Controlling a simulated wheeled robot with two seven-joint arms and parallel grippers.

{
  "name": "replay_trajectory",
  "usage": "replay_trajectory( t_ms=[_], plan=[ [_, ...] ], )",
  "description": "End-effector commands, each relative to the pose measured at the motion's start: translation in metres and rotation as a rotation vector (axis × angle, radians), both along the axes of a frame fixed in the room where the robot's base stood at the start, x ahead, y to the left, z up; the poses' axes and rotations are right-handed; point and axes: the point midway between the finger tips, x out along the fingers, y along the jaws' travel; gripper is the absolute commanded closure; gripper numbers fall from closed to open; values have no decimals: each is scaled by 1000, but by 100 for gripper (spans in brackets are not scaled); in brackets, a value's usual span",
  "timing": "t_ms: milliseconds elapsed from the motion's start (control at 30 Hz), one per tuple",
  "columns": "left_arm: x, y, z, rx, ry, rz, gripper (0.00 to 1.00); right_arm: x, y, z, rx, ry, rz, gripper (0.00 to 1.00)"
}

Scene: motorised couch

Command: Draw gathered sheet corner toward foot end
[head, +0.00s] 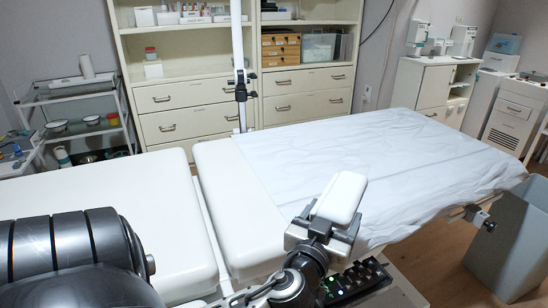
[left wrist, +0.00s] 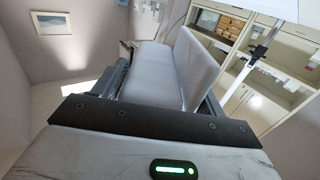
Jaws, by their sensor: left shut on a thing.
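The white sheet (head: 385,160) lies over the right-hand part of the couch, with soft creases and its near edge hanging over the near side. My left gripper (head: 338,212) is at the near edge of the sheet, around the middle of the head view. It is shut on the sheet; its body hides its fingertips and the gathered corner. The bare white couch cushions (head: 100,195) lie to the left of the sheet. In the left wrist view the couch (left wrist: 155,75) shows with one pad tilted up; I cannot make out the sheet or fingertips there. My right gripper is not in view.
A grey bin (head: 507,235) stands beside the couch at the right. A metal clamp (head: 480,217) sticks out from the couch's side rail. A vertical pole (head: 240,70) stands behind the couch. A trolley (head: 75,115) and cabinets (head: 180,105) line the back.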

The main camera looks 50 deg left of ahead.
Motion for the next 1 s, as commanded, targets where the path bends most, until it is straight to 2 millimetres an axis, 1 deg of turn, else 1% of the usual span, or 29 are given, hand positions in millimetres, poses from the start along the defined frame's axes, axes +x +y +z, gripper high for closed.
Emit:
replay_trajectory(
  t_ms=[33, 67, 100, 200, 300, 400, 500, 633, 767, 1000],
  plan=[
    [5, 29, -12, 0, -7, 97, 56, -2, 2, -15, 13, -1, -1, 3],
    [6, 45, -15, 0, -7, 152, 56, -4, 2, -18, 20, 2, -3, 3],
    [6, 66, -18, 0, -7, 227, 56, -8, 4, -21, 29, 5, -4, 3],
    [2, 112, -26, 0, -5, 394, 56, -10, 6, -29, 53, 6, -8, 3],
    [-6, 147, -33, 1, -2, 525, 56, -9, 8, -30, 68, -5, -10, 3],
    [-13, 168, -37, 3, -1, 610, 56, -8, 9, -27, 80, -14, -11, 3],
    [-16, 177, -38, 4, -1, 650, 56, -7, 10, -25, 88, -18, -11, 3],
    [-9, 177, -36, 4, -1, 661, 56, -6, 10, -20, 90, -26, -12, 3],
    [8, 172, -35, 6, -3, 658, 56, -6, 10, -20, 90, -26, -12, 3],
    [45, 161, -36, 5, -3, 657, 56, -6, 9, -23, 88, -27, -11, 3]
  ],
)
